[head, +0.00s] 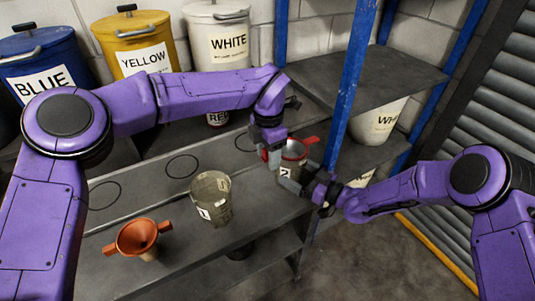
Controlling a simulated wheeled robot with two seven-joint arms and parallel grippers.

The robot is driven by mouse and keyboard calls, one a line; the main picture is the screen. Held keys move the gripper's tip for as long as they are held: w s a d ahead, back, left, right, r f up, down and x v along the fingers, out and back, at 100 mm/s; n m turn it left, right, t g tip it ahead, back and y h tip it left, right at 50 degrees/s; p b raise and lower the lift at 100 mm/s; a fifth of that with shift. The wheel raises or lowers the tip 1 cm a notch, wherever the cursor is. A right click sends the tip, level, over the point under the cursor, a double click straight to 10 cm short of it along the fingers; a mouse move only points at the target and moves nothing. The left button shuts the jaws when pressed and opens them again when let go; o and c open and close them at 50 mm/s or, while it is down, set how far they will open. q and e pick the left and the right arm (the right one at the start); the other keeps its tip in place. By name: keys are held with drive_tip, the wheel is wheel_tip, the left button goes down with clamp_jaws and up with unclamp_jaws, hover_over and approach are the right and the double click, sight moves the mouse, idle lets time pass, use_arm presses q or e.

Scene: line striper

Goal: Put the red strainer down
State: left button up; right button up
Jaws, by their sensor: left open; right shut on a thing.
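The red strainer (294,149) is a round bowl with two red side handles, at the right end of the work shelf by the blue post. My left gripper (270,154) is open at the strainer's left handle, its fingers close around that handle. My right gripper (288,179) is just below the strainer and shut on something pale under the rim. The fingers partly hide it, and I cannot tell if it is a container or the strainer's lower part. An orange-red strainer (137,237) sits at the front left of the shelf.
Blue (37,65), yellow (140,45) and white (222,40) drums stand at the back. A blue post (350,85) rises close to the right gripper.

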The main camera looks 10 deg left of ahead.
use_arm(q)
wheel_tip(320, 180, up, 13)
drive_tip(key=shift+f, duration=0.15)
use_arm(e)
drive_tip(key=o, duration=0.7)
drive_tip(key=shift+d, duration=0.1)
